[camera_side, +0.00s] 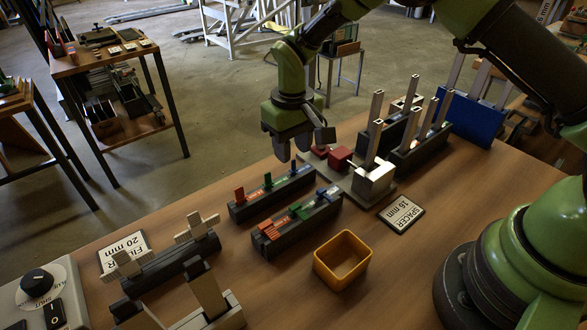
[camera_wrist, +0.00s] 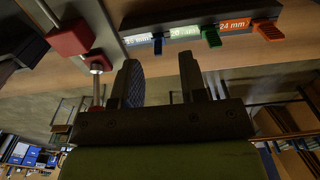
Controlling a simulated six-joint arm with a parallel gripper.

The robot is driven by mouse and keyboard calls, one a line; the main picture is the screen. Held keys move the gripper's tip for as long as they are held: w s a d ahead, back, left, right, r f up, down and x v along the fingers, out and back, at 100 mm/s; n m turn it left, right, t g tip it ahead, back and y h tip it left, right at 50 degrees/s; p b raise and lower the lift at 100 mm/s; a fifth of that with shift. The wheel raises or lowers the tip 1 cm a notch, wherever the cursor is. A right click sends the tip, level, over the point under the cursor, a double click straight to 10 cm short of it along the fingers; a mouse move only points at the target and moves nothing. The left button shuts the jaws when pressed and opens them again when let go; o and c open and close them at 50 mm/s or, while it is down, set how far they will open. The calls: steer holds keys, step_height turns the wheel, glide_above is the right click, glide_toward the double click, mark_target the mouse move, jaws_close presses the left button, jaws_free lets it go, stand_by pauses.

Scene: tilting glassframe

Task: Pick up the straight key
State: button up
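No piece in view is labelled as the straight key, and I cannot tell for sure which it is. A second dark rack (camera_side: 290,238) in front holds red, green and blue pieces. My gripper (camera_side: 296,152) hangs above the table beyond the far end of the racks. In the wrist view my gripper (camera_wrist: 160,82) has its two fingers apart with nothing between them. A labelled rack shows there with green (camera_wrist: 211,37) and orange (camera_wrist: 268,31) pieces.
Red blocks (camera_side: 339,158) and a metal block (camera_side: 373,180) with an upright bar stand right of the gripper. An open yellow bin (camera_side: 342,260) and a spacer card (camera_side: 402,214) lie nearer. Grey fixtures (camera_side: 170,262) are at front left. Bare table lies between.

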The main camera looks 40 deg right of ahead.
mark_target(294, 170)
step_height(294, 170, down, 5)
steer(key=shift+d+r, duration=0.1)
jaws_close()
